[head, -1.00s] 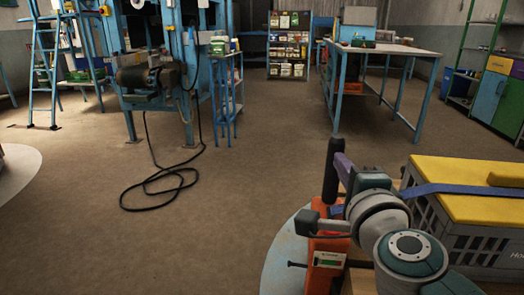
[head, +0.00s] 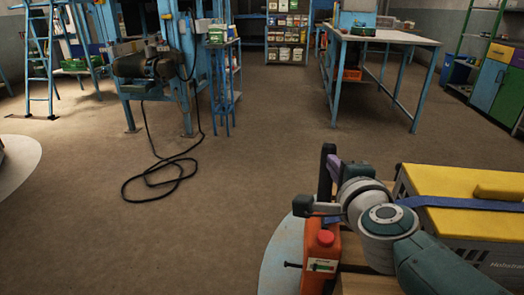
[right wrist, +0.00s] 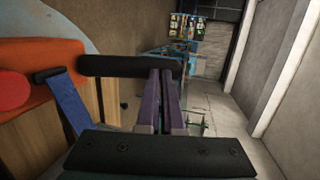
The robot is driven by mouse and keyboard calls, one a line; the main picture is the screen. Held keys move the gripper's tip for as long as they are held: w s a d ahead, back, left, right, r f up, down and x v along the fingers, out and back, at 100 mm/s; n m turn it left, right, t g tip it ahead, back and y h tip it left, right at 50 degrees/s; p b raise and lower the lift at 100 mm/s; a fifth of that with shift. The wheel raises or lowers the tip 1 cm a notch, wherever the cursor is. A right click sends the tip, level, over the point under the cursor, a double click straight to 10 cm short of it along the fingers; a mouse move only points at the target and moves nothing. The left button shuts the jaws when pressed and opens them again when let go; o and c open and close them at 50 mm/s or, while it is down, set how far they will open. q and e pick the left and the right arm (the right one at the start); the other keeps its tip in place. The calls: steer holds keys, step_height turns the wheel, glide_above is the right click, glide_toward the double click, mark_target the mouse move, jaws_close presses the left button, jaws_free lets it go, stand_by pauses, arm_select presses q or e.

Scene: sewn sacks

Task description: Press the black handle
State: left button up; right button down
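The black handle (head: 325,172) stands upright at the top of an orange unit (head: 320,247) with a red cap (head: 326,237), at the lower right of the head view. In the right wrist view the handle (right wrist: 115,66) is a thick black bar lying across the picture. My right gripper (head: 334,170) has purple fingers, partly hidden behind my own wrist in the head view. In the right wrist view its fingers (right wrist: 160,74) are together, with their tips at the right part of the handle. Whether they touch it I cannot tell. My left gripper is not in view.
A grey crate with a yellow lid (head: 450,182) and a blue strap (head: 465,204) stands right of the handle, close to my right arm. Wood shows beside the orange unit. A black cable (head: 160,180) lies on open floor. A workbench (head: 385,36) stands farther back.

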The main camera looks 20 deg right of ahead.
steer(key=shift+w+d, duration=0.55)
steer(key=shift+w, duration=0.25)
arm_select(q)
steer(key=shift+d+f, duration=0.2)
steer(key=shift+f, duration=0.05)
arm_select(e)
steer(key=shift+d, duration=0.1)
